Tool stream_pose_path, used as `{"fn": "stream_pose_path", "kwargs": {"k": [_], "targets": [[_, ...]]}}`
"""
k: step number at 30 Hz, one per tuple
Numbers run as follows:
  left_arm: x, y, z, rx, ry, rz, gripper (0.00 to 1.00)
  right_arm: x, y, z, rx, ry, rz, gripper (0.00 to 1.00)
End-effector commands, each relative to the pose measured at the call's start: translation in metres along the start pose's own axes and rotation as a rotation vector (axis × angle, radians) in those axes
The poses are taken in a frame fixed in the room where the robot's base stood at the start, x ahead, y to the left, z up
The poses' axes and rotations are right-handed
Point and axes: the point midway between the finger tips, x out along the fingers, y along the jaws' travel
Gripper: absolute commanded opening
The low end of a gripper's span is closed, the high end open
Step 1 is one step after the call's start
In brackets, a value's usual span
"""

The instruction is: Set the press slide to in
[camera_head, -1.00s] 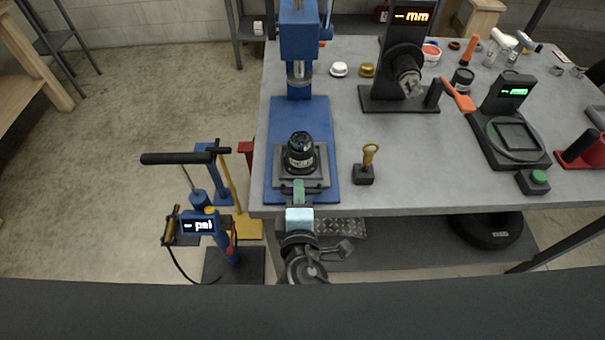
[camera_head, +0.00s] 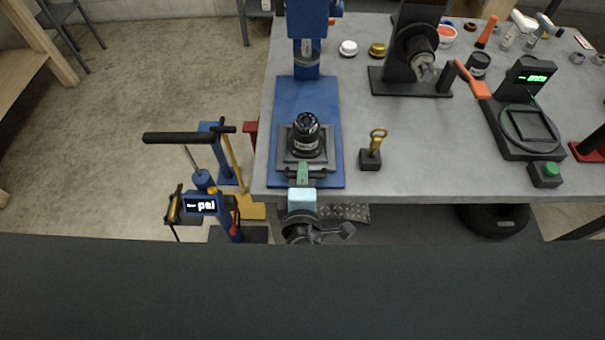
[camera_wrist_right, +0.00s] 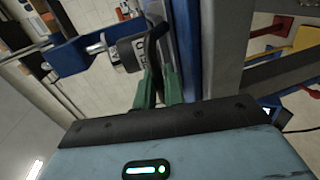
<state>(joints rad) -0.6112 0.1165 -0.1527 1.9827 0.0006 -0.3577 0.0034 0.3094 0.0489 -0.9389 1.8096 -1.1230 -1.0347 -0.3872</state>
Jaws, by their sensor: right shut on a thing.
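The press slide (camera_head: 288,157) is a dark grey plate with a front bar handle. It sits near the front end of the blue press base (camera_head: 306,91), forward of the ram (camera_head: 306,66). A black cylindrical part (camera_head: 306,136) stands upright on the slide. My right gripper (camera_head: 303,173) reaches over the table's front edge, its green fingers shut on the slide's handle. In the right wrist view, the green fingers (camera_wrist_right: 158,86) close around the dark handle (camera_wrist_right: 134,50); the exact contact is partly hidden. My left gripper is not in view.
A dark block with a brass-coloured piece (camera_head: 371,158) stands just right of the press base. A black stand gauge (camera_head: 412,80) and a green-lit device (camera_head: 530,130) are further right. A blue pump with a psi display (camera_head: 201,205) stands on the floor at left.

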Motion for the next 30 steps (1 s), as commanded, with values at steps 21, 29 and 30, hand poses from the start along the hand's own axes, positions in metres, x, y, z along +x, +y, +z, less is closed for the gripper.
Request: {"fn": "stream_pose_path", "kwargs": {"k": [21, 29, 30], "targets": [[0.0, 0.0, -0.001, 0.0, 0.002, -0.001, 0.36, 0.04, 0.007, 0.001, 0.0, -0.003, -0.002, 0.25], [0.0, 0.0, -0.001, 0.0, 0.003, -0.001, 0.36, 0.04, 0.008, 0.0, 0.0, -0.002, -0.001, 0.25], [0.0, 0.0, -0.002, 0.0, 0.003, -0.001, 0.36, 0.04, 0.008, 0.001, 0.0, -0.002, -0.001, 0.25]]}}
